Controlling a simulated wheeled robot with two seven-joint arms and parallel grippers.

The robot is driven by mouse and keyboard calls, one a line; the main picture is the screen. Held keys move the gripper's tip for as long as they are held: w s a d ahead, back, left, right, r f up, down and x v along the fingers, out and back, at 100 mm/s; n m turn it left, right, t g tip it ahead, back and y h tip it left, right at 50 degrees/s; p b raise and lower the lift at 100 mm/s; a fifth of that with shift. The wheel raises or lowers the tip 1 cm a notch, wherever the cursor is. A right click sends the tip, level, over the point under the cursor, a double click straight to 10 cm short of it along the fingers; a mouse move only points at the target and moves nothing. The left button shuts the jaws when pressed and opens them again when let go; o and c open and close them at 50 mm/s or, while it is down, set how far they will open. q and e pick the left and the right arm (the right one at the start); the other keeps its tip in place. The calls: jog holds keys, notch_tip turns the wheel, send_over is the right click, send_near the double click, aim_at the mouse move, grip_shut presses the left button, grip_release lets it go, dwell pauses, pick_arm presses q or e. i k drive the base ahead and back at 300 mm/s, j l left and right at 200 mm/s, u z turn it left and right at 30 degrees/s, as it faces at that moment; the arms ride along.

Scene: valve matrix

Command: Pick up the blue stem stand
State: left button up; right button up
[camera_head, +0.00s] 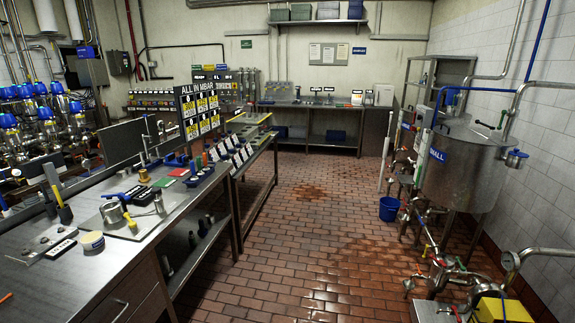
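On the long steel bench at left there is a low blue piece (199,178) with small upright parts on it, near the bench's right edge; it may be the blue stem stand. Another blue object (175,160) sits just behind it, and it looks more like a vise or clamp. Both are small at this distance, so I cannot tell for sure which is the stand. Neither of my grippers is in view, and nothing is seen holding either blue object.
The bench (100,268) also carries a steel cup (111,213), a round tin (91,241), red and green mats and several tools. A sign board (199,108) stands behind. The brick floor (290,240) is open to the right, with a blue bucket (389,209) and a steel tank (465,170) beyond.

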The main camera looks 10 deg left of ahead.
aim_at(202, 231)
jog(key=i+u, duration=0.15)
jog(key=i, duration=0.4)
jog(key=i+u, duration=0.15)
jog(key=i, duration=0.35)
jog(key=i+l+u, duration=0.1)
jog(key=i, duration=0.45)
jog(key=i+l+u, duration=0.15)
jog(key=i, duration=0.35)
jog(key=i+l+u, duration=0.15)
jog(key=i+l, duration=0.15)
jog(key=i, duration=0.25)
